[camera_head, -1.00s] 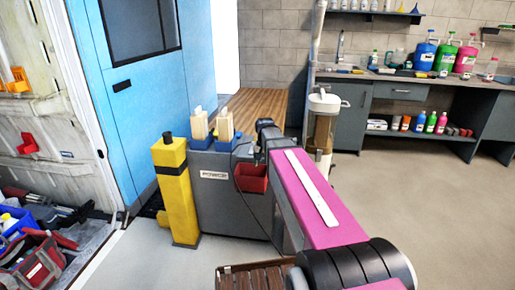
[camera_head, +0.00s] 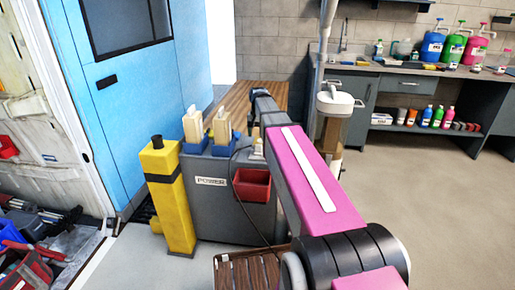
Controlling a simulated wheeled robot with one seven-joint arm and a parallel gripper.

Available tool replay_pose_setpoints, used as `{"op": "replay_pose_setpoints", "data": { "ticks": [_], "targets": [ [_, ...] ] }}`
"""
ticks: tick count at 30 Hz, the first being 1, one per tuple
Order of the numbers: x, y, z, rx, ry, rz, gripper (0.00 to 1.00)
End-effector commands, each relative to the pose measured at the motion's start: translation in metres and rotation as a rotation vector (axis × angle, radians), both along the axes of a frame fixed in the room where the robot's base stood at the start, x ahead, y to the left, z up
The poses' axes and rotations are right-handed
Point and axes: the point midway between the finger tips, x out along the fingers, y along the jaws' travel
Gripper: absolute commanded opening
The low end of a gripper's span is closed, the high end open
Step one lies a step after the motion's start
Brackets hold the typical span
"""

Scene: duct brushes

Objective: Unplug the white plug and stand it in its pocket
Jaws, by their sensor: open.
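A small pale thing (camera_head: 257,147), which may be the white plug, shows at the right end of the grey POWER cabinet (camera_head: 208,212), with a dark cable (camera_head: 238,190) looping down beside it. It is partly hidden by my pink arm, and I cannot tell whether it is plugged in. Two cream blocks (camera_head: 193,125) (camera_head: 222,127) stand upright in blue holders on the cabinet top. I cannot tell which pocket belongs to the plug. My arm reaches over the cabinet's right side, its dark wrist at the far end. My gripper is hidden behind the arm.
A red bin (camera_head: 252,185) hangs on the cabinet front. A yellow post (camera_head: 169,205) stands at its left, near the blue door (camera_head: 130,110). A slatted wooden crate (camera_head: 245,272) is on the floor in front. Open floor (camera_head: 440,220) lies to the right.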

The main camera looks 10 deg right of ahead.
Motion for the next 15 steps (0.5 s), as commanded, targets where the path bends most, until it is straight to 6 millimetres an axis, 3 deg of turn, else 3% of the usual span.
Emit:
{"op": "replay_pose_setpoints", "data": {
  "ticks": [10, 15],
  "targets": [
    [0.000, 0.000, -0.002, 0.000, 0.000, 0.000, 0.68],
    [0.000, 0.000, -0.015, 0.000, 0.000, 0.000, 0.68]
  ]
}}
